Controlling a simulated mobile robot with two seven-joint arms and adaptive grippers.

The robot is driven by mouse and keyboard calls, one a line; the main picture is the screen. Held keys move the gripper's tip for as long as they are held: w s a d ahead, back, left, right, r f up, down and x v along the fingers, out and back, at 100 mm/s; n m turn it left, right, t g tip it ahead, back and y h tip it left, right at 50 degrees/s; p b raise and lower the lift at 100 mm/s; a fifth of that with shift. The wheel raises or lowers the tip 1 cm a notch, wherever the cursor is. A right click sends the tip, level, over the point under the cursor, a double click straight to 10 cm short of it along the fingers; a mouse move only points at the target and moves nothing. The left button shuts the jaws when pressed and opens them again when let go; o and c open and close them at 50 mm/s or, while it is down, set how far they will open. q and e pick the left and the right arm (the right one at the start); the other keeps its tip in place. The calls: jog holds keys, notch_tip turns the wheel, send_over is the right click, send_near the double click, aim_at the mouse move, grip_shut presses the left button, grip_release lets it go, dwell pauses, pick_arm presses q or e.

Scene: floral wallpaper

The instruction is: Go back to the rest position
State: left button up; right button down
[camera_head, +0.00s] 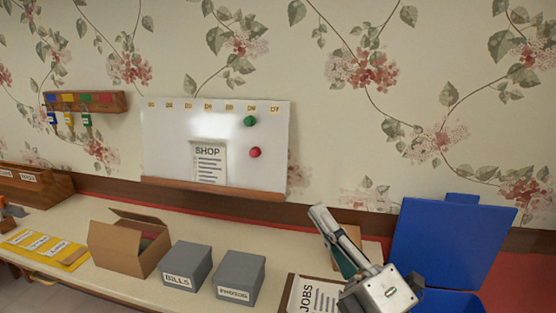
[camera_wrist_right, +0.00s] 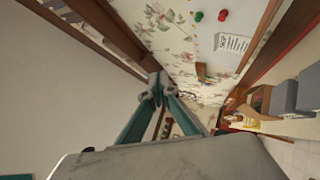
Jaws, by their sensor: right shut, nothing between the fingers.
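My right gripper (camera_head: 318,212) reaches in from the lower right in the head view, its fingers pointing up and to the left above the table (camera_head: 190,297). The fingers are shut together with nothing between them. In the right wrist view the closed fingertips (camera_wrist_right: 158,84) are seen against the floral wall, with no object touching them. My left gripper is in neither view.
A whiteboard (camera_head: 180,130) with a SHOP note (camera_head: 208,164) hangs on the wall. An open cardboard box (camera_head: 118,250), a BILLS box (camera_head: 187,267) and another grey box (camera_head: 240,272) stand on the table. A JOBS sheet (camera_head: 304,298) and blue bin (camera_head: 450,243) are near my right gripper.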

jog(key=w+d+f+m+g+h, duration=0.2)
jog(key=d+f+m+g+h, duration=0.1)
jog(key=d+f+m+h, duration=1.2)
jog(key=s+d+f+m+g+h, duration=0.1)
jog(key=s+d+f+g, duration=0.2)
jog(key=s+d+f, duration=0.4)
jog(key=s+d+f+m+g+h, duration=0.1)
jog(key=s+d+f+m+g, duration=0.1)
jog(key=s+f+g, duration=0.45)
jog(key=s+d+f+m+h, duration=0.1)
jog(key=s+d+f, duration=0.35)
jog(key=f, duration=0.55)
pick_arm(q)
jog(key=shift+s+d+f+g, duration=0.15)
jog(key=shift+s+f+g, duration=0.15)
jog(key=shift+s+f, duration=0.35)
pick_arm(e)
jog(key=w+a+f+m+t+y, duration=0.2)
jog(key=a+f+y, duration=0.5)
jog(key=a+f, duration=0.6)
jog(key=a+m+t, duration=0.1)
jog(key=a, duration=0.1)
jog(key=shift+a+f+y, duration=0.25)
jog(key=shift+a+y, duration=0.1)
jog(key=shift+y, duration=0.05)
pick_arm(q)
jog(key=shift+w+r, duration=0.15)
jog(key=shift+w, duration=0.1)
pick_arm(e)
jog(key=shift+w, duration=0.1)
